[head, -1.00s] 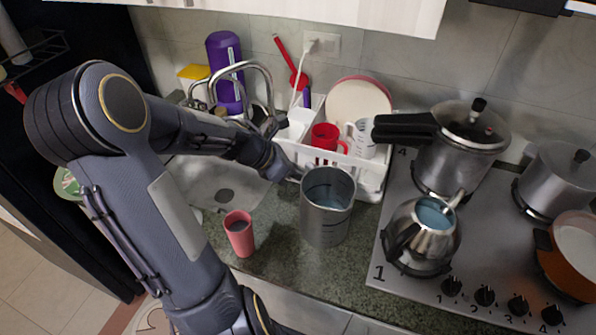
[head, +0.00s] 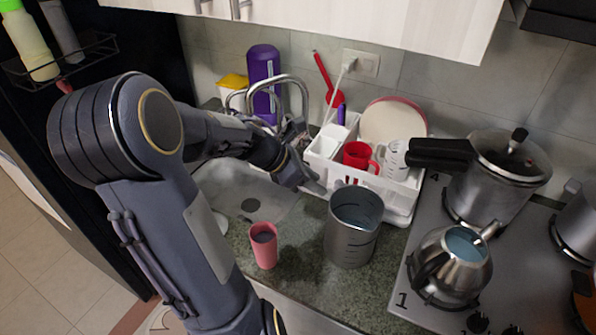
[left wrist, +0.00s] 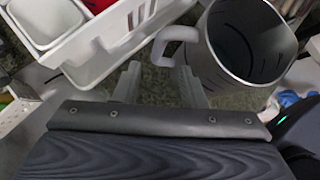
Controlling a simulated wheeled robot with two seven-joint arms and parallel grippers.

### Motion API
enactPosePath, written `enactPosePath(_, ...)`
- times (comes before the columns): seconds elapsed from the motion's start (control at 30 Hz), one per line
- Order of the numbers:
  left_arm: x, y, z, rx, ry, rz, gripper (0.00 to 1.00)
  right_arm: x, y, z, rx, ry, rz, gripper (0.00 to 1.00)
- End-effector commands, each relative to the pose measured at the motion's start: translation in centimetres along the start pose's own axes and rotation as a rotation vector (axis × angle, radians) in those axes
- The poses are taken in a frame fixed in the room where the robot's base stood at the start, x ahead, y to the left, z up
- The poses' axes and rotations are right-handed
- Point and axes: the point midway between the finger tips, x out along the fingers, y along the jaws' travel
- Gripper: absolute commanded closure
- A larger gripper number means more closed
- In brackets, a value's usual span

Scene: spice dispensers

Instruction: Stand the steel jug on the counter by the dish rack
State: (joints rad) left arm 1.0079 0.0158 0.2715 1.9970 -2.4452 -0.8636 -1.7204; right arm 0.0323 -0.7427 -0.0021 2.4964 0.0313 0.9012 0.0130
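The steel jug (head: 352,232) stands upright on the counter (head: 300,282), just in front of the dish rack (head: 400,203). In the left wrist view the jug (left wrist: 242,45) shows its open mouth, inside markings and pale handle (left wrist: 176,38). My left gripper (head: 318,188) is at the jug's left side, near the rim. In the left wrist view its two fingers (left wrist: 160,84) are spread with nothing between them. The handle lies just beyond the fingertips, close to the right finger; I cannot tell whether they touch. My right gripper is not in view.
A pink cup (head: 264,246) stands left of the jug. The rack holds a red mug (head: 357,155), a white measuring cup (head: 394,158) and a plate (head: 392,122). The stove with a kettle (head: 455,262) and pressure cooker (head: 490,175) is right. The sink (head: 240,190) is left.

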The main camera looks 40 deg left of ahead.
Motion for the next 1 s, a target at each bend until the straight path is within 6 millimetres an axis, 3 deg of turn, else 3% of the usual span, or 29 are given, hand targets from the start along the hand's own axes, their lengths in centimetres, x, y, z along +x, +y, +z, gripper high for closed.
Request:
enactPosePath(0.2, -4.5, 0.1, 0.0, 0.003, -0.001, 0.005, 0.62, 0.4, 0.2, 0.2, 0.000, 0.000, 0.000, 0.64)
enactPosePath(0.4, -6.6, 0.1, 0.1, -0.002, -0.004, 0.004, 0.62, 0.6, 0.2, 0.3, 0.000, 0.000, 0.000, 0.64)
enactPosePath(0.47, -6.7, 0.1, 0.7, -0.018, -0.023, 0.018, 0.62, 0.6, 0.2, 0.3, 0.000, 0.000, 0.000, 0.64)
enactPosePath(0.57, -6.7, 0.5, 3.4, -0.112, -0.119, 0.088, 0.62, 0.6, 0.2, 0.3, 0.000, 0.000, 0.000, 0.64)
enactPosePath(0.7, -7.8, 1.4, 9.4, -0.441, -0.399, 0.234, 0.62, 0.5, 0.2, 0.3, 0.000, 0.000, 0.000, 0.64)
enactPosePath(0.8, -9.7, 1.9, 12.3, -0.790, -0.633, 0.291, 0.62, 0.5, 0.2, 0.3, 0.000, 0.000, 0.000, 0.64)
enactPosePath(0.9, -11.5, 2.0, 12.8, -1.187, -0.836, 0.292, 0.62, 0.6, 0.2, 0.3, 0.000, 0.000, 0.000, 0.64)
enactPosePath(1.0, -12.3, 1.2, 11.2, -1.619, -0.982, 0.247, 0.62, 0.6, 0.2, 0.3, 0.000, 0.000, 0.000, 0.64)
